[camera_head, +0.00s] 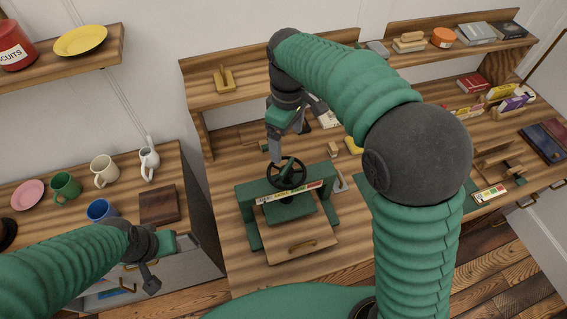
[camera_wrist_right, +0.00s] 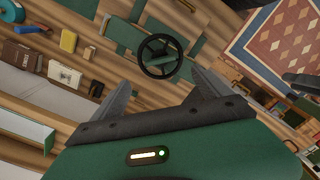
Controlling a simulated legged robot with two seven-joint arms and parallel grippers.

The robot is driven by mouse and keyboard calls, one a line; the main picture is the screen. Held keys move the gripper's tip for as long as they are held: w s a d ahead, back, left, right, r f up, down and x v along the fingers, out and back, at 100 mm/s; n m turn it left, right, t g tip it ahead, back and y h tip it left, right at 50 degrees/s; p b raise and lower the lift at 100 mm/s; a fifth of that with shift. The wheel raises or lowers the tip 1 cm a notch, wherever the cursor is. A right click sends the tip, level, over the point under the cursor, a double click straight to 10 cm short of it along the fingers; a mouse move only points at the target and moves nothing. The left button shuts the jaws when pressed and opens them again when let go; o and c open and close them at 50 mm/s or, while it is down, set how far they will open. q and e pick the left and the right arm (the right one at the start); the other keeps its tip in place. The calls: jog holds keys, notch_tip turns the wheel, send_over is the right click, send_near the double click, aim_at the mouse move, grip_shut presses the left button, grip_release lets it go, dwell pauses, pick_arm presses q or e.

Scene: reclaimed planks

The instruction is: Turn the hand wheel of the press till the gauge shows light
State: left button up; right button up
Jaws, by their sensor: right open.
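The press (camera_head: 246,205) is a green frame on the wooden bench in the head view, with a wooden board at its front. Its black spoked hand wheel (camera_head: 286,173) lies on top. A gauge strip (camera_head: 290,193) with coloured bands runs across the front; I cannot read its setting. My right gripper (camera_head: 277,152) is just above and behind the wheel. In the right wrist view it (camera_wrist_right: 161,77) is open and empty, with the wheel (camera_wrist_right: 160,56) ahead of its fingers and apart in the picture. My left gripper (camera_head: 150,268) is low at the left, away from the press; its jaws are unclear.
A raised shelf (camera_head: 235,90) stands behind the press. Another fixture with a coloured strip (camera_head: 489,193) is at the right, near books.

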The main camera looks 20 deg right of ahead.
aim_at(287, 165)
notch_tip(287, 165, down, 11)
jog(key=shift+f, duration=0.1)
jog(key=shift+c, duration=0.5)
jog(key=c, duration=1.3)
jog(key=shift+o, duration=0.2)
jog(key=shift+m+p, duration=0.3)
jog(key=shift+p, duration=0.1)
jog(key=m+p, duration=0.1)
jog(key=m, duration=0.2)
jog(key=shift+r+p, duration=0.2)
jog(key=shift+p, duration=0.2)
jog(key=shift+f+m+p, duration=0.1)
jog(key=shift+m+p, duration=0.7)
jog(key=shift+m, duration=1.3)
